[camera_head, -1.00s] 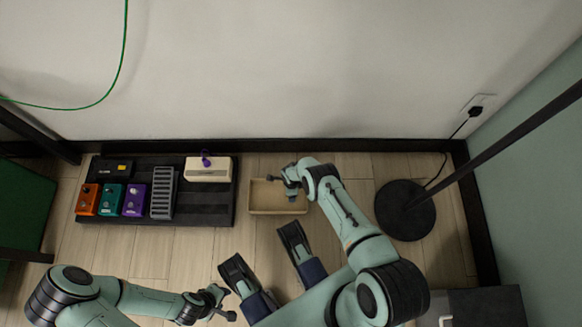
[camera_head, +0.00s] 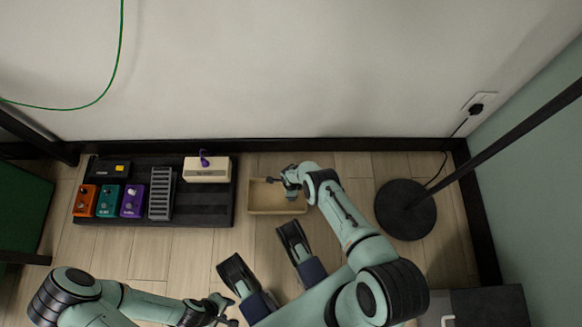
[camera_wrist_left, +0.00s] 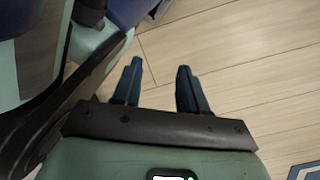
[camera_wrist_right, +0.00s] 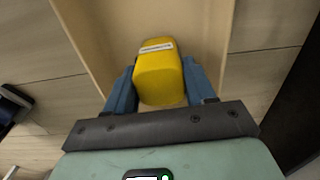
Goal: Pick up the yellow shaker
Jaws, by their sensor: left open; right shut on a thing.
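The yellow shaker (camera_wrist_right: 160,75) shows in the right wrist view, with a pale label across its far part. It is between the two blue fingers of my right gripper (camera_wrist_right: 160,92), which is shut on it. The shaker is over or in the light wooden tray (camera_head: 278,210); I cannot tell whether it touches the tray floor. In the head view my right gripper (camera_head: 276,181) is over the tray's upper part, and the shaker is hidden there. My left gripper (camera_wrist_left: 158,90) is open and empty above the floor; it also shows in the head view (camera_head: 228,314).
A black pedalboard (camera_head: 205,215) with several coloured pedals lies left of the tray. A round black stand base (camera_head: 405,225) with a slanted pole is to the right. The wall (camera_head: 290,80) is close behind. Some wooden floor (camera_head: 150,255) in front of the board is clear.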

